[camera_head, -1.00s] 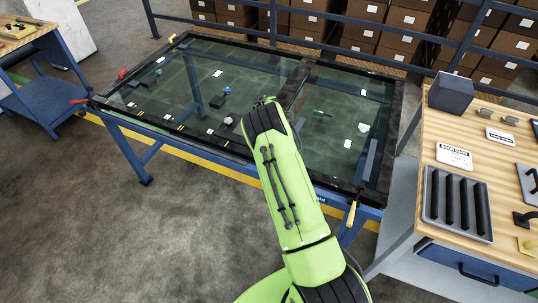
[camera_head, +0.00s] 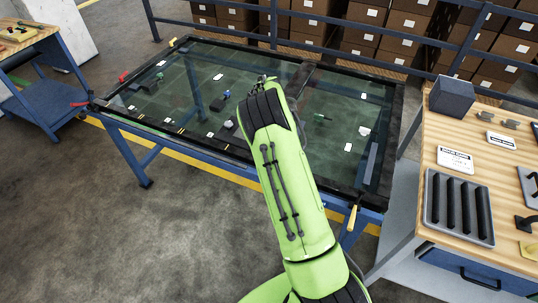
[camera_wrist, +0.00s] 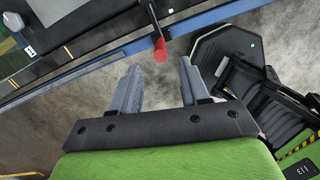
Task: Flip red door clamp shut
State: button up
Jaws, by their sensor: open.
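A red-tipped clamp handle (camera_wrist: 160,50) on a dark lever sticks out over the frame's blue rail in the wrist view. My gripper (camera_wrist: 158,68) is open below it, with the red tip just beyond and roughly between the two grey fingers; nothing is held. I cannot tell which handle the wrist view shows.
The glass-covered, black-framed table (camera_head: 100,101) stands ahead, with a yellow handle (camera_head: 352,214) at its near right. A wooden workbench (camera_head: 440,125) stands right and a blue cart (camera_head: 45,100) left. Concrete floor is clear at front left.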

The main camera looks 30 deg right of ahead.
notch_tip(320, 180, up, 7)
jog(key=shift+s+a, duration=0.2)
jog(key=shift+a, duration=0.15)
